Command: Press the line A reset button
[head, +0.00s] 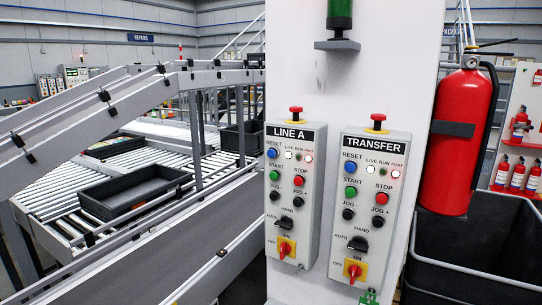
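The LINE A control panel (292,200) is the left of two grey boxes on a white column. Its blue RESET button (272,153) sits at the upper left of the panel, above a green START button (274,175) and left of three small lamps. A red STOP button (298,181) is to its lower right, and a red mushroom button (296,114) stands on top of the box. Neither of my grippers shows in the head view, so nothing of mine covers the reset button.
The TRANSFER panel (373,205), with its own blue RESET button (350,168), hangs close to the right. A red fire extinguisher (462,140) hangs right of the column above a dark bin (480,250). A railing (170,245) and roller conveyor (75,190) fill the left.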

